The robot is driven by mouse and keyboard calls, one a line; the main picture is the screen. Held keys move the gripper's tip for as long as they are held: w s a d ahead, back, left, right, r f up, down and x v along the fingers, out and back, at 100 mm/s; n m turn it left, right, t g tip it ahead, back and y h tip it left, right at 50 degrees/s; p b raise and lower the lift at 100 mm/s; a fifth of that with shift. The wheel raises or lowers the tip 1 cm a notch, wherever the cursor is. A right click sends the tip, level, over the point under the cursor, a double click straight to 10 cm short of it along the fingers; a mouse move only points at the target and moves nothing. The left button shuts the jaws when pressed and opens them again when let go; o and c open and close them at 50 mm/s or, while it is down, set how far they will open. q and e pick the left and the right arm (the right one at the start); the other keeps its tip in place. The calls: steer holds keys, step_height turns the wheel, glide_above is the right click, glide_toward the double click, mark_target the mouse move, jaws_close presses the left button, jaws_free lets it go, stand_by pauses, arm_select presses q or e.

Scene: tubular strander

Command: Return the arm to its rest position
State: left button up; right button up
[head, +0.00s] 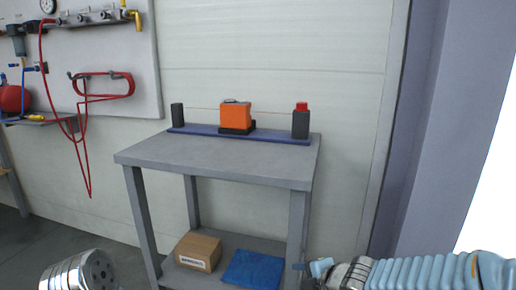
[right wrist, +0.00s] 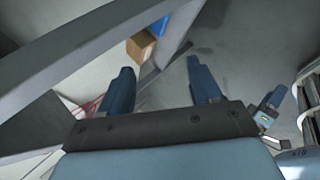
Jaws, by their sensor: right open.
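My right arm (head: 420,272) comes in at the lower right of the head view, low and to the right of the grey table (head: 220,160). In the right wrist view my right gripper (right wrist: 160,75) has its two blue fingers apart, with nothing between them. A metallic cylindrical part (head: 80,272), which I cannot identify for sure, shows at the lower left of the head view. My left gripper is not seen.
An orange box-shaped device (head: 235,116) stands on a blue rail (head: 285,138) between black posts on the tabletop. A cardboard box (head: 198,251) and a blue item (head: 253,269) lie on the lower shelf. A panel with red hoses (head: 85,60) hangs at left.

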steer(key=s+f+m+g, duration=0.2)
steer(key=s+f+m, duration=0.1)
steer(key=f+m, duration=0.3)
steer(key=s+a+f+m+g, duration=0.1)
steer(key=s+f+m, duration=0.2)
steer(key=f, duration=0.6)
steer(key=s+f+m+g, duration=0.2)
steer(key=s+f+m, duration=0.1)
steer(key=f+m, duration=0.3)
steer(key=s+d+f+m+g, duration=0.1)
steer(key=s+f+m+g, duration=0.1)
steer(key=s+f+m, duration=0.7)
step_height(320, 180, down, 2)
steer(key=shift+s+f+h, duration=0.15)
steer(key=shift+s+h, duration=0.15)
steer(key=shift+s, duration=0.75)
